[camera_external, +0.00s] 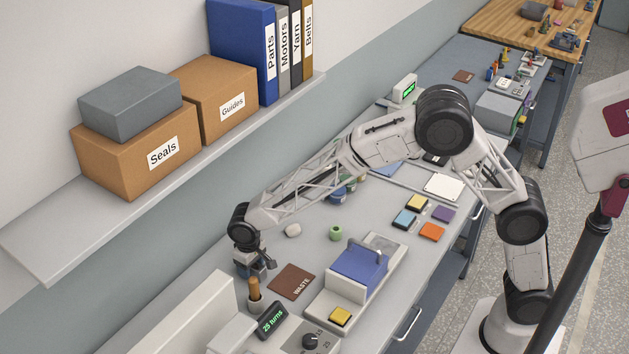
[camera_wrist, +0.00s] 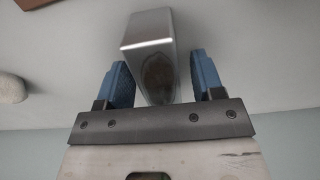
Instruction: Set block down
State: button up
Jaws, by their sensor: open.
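A shiny grey metal block (camera_wrist: 148,35) is in the wrist view, between the two blue fingers of my gripper (camera_wrist: 161,72). My gripper is open. A gap shows between the block and the right finger; whether the left finger touches it I cannot tell. The block's far end reaches out past the fingertips, over the pale grey table (camera_wrist: 250,35). In the external view my gripper (camera_external: 259,267) is low over the bench, left of the brown WASTE mat (camera_external: 291,281). The block cannot be clearly made out there.
A brown-topped post (camera_external: 254,289) and the "25 turns" display (camera_external: 270,321) stand close in front of my gripper. A white rounded object (camera_external: 292,230) and a green bobbin (camera_external: 336,233) stand behind.

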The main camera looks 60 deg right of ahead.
jog(key=shift+r, duration=0.15)
notch_tip(320, 180, up, 12)
dwell(0.7)
dwell(0.8)
jog(key=s+d+r+t, duration=0.1)
jog(key=s+d+r, duration=0.6)
jog(key=s+d, duration=0.45)
jog(key=s+d+r, duration=0.6)
jog(key=s+d, duration=0.4)
jog(key=d, duration=0.2)
jog(key=s+d+f, duration=0.1)
jog(key=s+d, duration=0.3)
jog(key=s, duration=0.4)
jog(key=s+d+f+t, duration=0.1)
jog(key=s+d, duration=0.3)
jog(key=s, duration=0.5)
jog(key=s+d+f, duration=0.1)
jog(key=s+d, duration=0.3)
jog(key=s, duration=0.5)
jog(key=shift+s+t, duration=0.2)
jog(key=shift+t, duration=0.1)
